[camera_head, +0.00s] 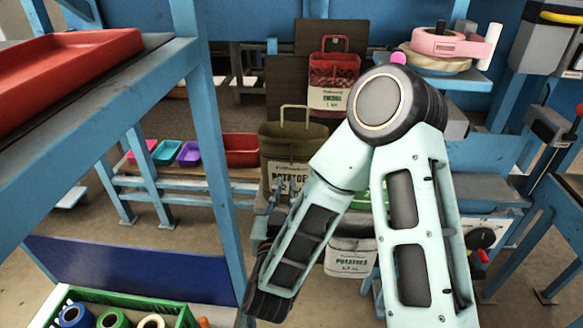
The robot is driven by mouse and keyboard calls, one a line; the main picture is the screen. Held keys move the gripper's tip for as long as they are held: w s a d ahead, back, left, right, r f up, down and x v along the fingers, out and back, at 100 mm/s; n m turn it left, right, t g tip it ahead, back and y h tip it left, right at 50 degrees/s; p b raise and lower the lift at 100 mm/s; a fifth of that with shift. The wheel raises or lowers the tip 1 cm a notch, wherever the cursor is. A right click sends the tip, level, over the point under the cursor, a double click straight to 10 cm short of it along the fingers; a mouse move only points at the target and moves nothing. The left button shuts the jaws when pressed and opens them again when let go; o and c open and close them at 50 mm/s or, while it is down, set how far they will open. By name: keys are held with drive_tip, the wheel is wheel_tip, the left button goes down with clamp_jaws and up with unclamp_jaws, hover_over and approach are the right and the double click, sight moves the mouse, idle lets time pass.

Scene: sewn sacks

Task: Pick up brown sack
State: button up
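The brown sack (287,147), olive-brown with a pale handle loop and a label reading POTATOES, stands upright in the middle of the head view. My forearm crosses in front of its lower right part. My gripper (268,213) seems to be the small dark parts at the sack's lower left front, largely hidden by my forearm and wrist. I cannot tell whether its fingers are open or shut, or whether they touch the sack.
A red onion sack (334,72) stands behind, to the upper right. A white potato sack (349,260) is lower right, partly behind my arm. A blue rack with a red tray (75,62) fills the left. A green crate (120,299) with tape rolls lies lower left.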

sight(291, 161)
drive_tip(key=w, duration=0.3)
drive_tip(key=w+p, duration=0.1)
drive_tip(key=w, duration=0.5)
drive_tip(key=shift+d+r, duration=0.2)
drive_tip(key=shift+d, duration=0.2)
drive_tip(key=shift+c, duration=0.3)
clamp_jaws()
drive_tip(key=shift+w+r, duration=0.1)
drive_tip(key=shift+r, duration=0.05)
